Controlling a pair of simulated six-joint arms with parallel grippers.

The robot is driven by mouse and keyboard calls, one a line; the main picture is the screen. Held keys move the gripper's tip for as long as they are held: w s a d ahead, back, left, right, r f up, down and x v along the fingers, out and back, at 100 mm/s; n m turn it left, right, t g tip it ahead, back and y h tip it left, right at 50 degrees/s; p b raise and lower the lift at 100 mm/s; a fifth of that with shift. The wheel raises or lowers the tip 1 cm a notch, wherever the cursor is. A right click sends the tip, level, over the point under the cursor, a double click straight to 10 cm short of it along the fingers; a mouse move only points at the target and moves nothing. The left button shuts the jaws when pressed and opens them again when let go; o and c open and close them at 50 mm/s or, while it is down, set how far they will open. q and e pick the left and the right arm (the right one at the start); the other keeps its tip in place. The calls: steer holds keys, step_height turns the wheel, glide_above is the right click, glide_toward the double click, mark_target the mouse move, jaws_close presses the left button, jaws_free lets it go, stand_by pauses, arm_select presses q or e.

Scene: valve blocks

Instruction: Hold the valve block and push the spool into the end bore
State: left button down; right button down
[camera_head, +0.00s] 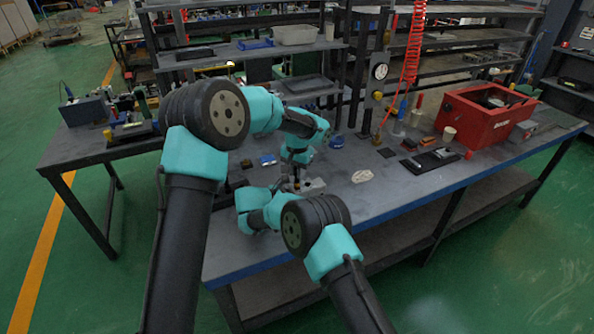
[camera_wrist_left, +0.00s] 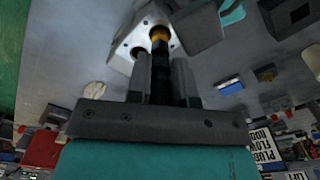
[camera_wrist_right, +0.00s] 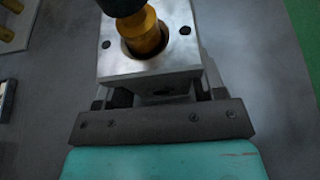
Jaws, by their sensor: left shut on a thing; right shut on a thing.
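The silver valve block (camera_wrist_right: 165,62) fills the upper middle of the right wrist view. It also shows at the top of the left wrist view (camera_wrist_left: 126,42) and small in the head view (camera_head: 314,185). My right gripper (camera_wrist_right: 158,92) is shut on the block, a finger at each side. The spool (camera_wrist_right: 146,34) has a brass end at the round bore in the block's face; how deep it sits I cannot tell. Its dark shaft runs down in the left wrist view (camera_wrist_left: 161,75), between the fingers of my left gripper (camera_wrist_left: 160,85), which is shut on it.
The grey bench (camera_head: 400,190) has clear room right of the block. A pale oval piece (camera_head: 362,176) and a black tray (camera_head: 430,161) lie there. A red box (camera_head: 485,115) stands at the back right. A blue-and-white item (camera_head: 267,160) lies behind the arms.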

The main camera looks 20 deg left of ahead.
arm_select(q)
steer(key=shift+f, duration=0.4)
steer(key=c, duration=1)
jaws_free()
steer(key=shift+r, duration=0.1)
step_height(320, 180, up, 13)
